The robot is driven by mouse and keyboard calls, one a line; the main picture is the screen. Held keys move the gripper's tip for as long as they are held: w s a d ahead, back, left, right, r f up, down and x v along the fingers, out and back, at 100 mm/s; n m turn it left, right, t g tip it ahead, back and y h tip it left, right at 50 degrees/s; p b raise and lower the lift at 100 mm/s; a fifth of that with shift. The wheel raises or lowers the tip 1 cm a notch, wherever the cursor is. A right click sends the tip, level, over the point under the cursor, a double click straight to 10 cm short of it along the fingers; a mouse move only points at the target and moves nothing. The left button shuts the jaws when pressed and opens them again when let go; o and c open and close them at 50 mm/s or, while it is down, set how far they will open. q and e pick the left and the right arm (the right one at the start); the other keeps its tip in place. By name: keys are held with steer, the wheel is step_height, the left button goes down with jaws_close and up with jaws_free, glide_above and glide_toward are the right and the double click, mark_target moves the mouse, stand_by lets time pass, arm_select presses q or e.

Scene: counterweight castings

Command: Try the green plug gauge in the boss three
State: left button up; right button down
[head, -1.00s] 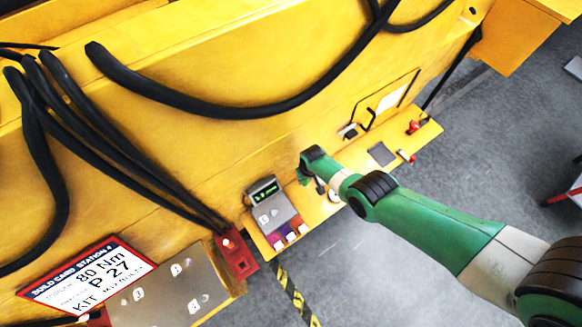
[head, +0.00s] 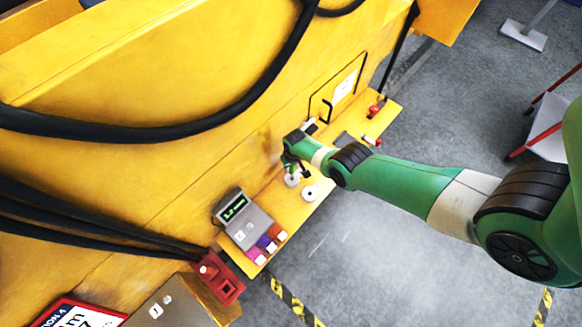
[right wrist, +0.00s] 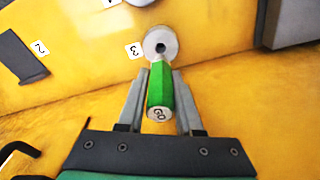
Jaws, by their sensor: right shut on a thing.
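The green plug gauge (right wrist: 160,85) is held between the two grey fingers of my right gripper (right wrist: 161,78). Its near end bears the letters GO. Its far end points at boss three (right wrist: 168,37), a round grey boss with a dark central hole beside the label 3 (right wrist: 134,50). The hole is visible just beyond the gauge's tip, and the gauge does not look inserted; I cannot tell whether they touch. In the head view my right gripper (head: 294,166) is small and partly hidden over the yellow ledge. My left gripper is out of view.
Two pale bosses (head: 311,193) show on the ledge in the head view. A grey display unit (head: 243,220) and coloured blocks (head: 268,243) stand left of them. A dark plate (right wrist: 22,60) lies by label 2. Black hoses (head: 150,125) cross the yellow casting.

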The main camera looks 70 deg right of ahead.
mark_target(292, 174)
steer(key=shift+f+b, duration=0.8)
steer(key=shift+f, duration=0.4)
steer(key=shift+f+b, duration=1.95)
stand_by(1.3)
stand_by(0.6)
steer(key=c, duration=0.5)
jaws_free()
steer(key=r+p, duration=0.7)
steer(key=p, duration=0.1)
steer(key=s+a+r+p, duration=0.1)
steer(key=r+p, duration=0.3)
steer(key=p, duration=0.1)
steer(key=shift+r, duration=0.35)
steer(key=shift+f, duration=0.1)
